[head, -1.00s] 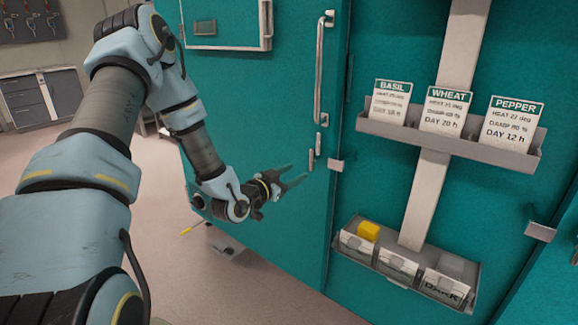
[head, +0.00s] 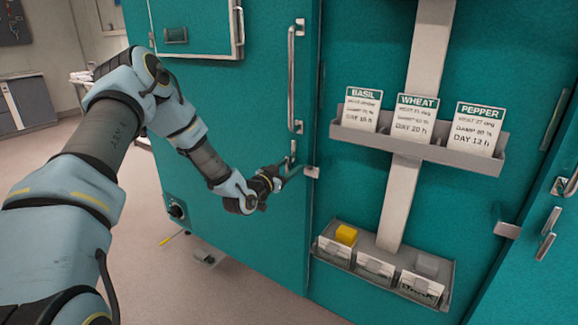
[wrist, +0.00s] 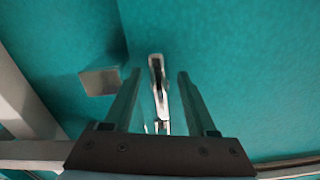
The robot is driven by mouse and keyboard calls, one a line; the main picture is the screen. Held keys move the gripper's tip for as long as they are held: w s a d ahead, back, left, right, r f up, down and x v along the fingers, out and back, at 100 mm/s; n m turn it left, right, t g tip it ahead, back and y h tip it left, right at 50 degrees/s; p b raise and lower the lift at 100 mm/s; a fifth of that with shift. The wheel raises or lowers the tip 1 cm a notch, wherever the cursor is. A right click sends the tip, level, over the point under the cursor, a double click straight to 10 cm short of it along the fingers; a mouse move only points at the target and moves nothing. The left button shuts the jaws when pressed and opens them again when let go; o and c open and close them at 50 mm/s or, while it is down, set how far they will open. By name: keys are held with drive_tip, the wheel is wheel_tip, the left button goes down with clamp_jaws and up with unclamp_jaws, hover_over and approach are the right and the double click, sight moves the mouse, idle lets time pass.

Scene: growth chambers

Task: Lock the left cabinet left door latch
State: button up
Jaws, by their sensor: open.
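The left cabinet's teal door (head: 225,110) stands on the left in the head view, with a long silver handle (head: 291,75) near its right edge. Below the handle is the small silver latch lever (head: 293,147). My gripper (head: 291,168) is open at the latch. In the wrist view the latch lever (wrist: 157,80) lies between the two open fingers of my gripper (wrist: 159,72), with gaps on both sides. A grey catch bracket (head: 311,172) sits just right of the door edge; it also shows in the wrist view (wrist: 100,82).
Right of the door, a grey rack (head: 415,148) holds BASIL, WHEAT and PEPPER cards. A lower rack (head: 447,290) holds labelled bins, one with a yellow block (head: 346,234). Another door with silver handles (head: 548,233) stands at far right.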

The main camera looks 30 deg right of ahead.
clamp_jaws()
idle(0.5)
idle(0.9)
